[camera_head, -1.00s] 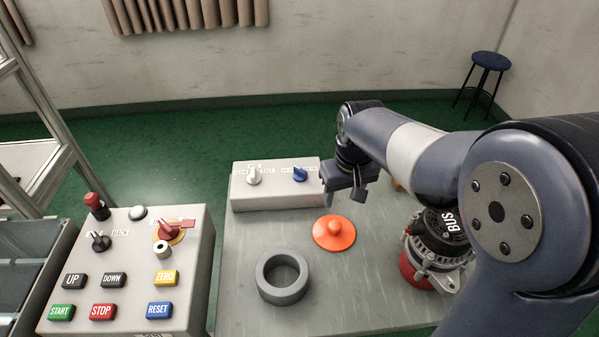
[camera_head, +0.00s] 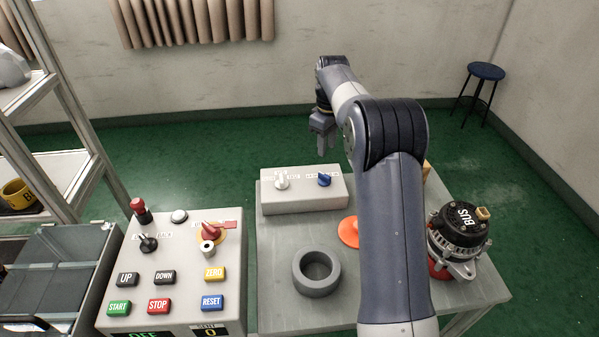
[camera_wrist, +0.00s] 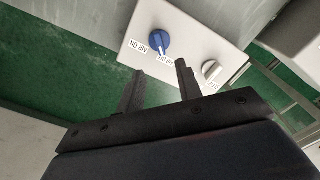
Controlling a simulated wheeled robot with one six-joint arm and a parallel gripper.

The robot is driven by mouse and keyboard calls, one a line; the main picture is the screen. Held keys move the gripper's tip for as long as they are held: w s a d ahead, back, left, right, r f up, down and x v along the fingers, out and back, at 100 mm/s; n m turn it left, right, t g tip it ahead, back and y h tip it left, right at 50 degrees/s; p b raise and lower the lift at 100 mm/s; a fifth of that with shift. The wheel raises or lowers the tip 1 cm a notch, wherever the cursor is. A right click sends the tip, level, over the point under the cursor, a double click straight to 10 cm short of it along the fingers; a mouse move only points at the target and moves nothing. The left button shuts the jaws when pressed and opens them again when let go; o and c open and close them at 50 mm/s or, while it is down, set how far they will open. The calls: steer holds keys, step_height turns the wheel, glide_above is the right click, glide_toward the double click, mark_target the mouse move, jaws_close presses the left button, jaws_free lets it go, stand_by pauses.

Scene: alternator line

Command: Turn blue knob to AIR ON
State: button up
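The blue knob (camera_head: 324,180) sits on the right part of the pale switch box (camera_head: 300,204) at the back of the bench. In the wrist view the blue knob (camera_wrist: 160,42) stands between two printed labels, with "AIR ON" to its left; its pointer leans towards the other label. My gripper (camera_head: 322,150) hangs above and behind the box, pointing down. In the wrist view my gripper (camera_wrist: 160,80) has its two fingers apart with nothing between them, and the knob lies beyond the fingertips, not touched.
A white knob (camera_head: 282,183) is left of the blue one. A grey ring (camera_head: 317,271), an orange disc (camera_head: 348,231) and an alternator (camera_head: 460,232) are on the bench. A button panel (camera_head: 182,262) stands left. The floor behind the box is clear.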

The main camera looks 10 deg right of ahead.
mark_target(325, 174)
step_height(325, 174, down, 11)
steer(key=shift+r+p, duration=0.1)
steer(key=shift+p, duration=0.25)
steer(key=shift+w, duration=0.1)
steer(key=shift+c, duration=0.4)
jaws_close()
